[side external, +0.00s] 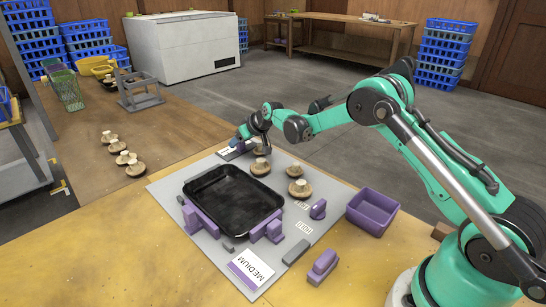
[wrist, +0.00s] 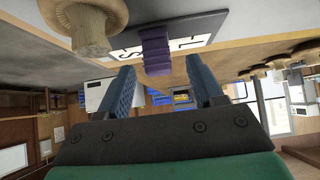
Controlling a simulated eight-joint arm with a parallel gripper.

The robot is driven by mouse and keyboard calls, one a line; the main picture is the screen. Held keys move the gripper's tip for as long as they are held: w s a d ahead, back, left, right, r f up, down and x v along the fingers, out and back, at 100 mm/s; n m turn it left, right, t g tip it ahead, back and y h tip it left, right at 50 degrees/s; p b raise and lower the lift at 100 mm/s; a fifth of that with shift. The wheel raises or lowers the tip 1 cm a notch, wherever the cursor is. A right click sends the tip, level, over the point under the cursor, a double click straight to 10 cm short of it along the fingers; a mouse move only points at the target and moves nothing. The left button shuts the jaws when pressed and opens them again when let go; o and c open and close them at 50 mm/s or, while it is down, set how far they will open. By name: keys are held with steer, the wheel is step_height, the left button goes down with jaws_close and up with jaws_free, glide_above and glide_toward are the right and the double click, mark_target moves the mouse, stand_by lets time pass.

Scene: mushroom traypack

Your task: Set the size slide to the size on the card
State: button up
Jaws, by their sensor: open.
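The card (side external: 252,270) reads MEDIUM and lies at the mat's near edge. The size scale is a white plate (side external: 228,153) at the mat's far edge, partly hidden by my gripper. In the wrist view the plate (wrist: 195,35) appears upside down with an S and an L, and the purple ribbed slide (wrist: 156,50) stands between those letters. My gripper (side external: 243,136) is at the scale. In the wrist view its two blue fingers (wrist: 158,70) are apart, with the slide ahead of the gap between them; I cannot tell whether they touch it.
A black tray (side external: 197,181) sits between purple brackets on the grey mat (side external: 170,230). Brown mushrooms (side external: 299,188) stand beside it; one mushroom (wrist: 90,25) is close to the left finger in the wrist view. A purple bin (side external: 354,212) and purple block (side external: 322,267) are at the right.

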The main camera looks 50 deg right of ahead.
steer(key=shift+v, duration=2.25)
steer(key=shift+r, duration=0.1)
steer(key=s+a+r+g, duration=0.1)
steer(key=s+a+r, duration=0.6)
steer(key=s+r, duration=0.35)
steer(key=s+a+f, duration=0.1)
steer(key=s, duration=0.7)
steer(key=s+a+f+g, duration=0.1)
steer(key=s+a, duration=0.1)
steer(key=s, duration=0.5)
steer(key=shift+s+a+f, duration=0.25)
steer(key=shift+s+f, duration=0.05)
steer(key=shift+s, duration=0.05)
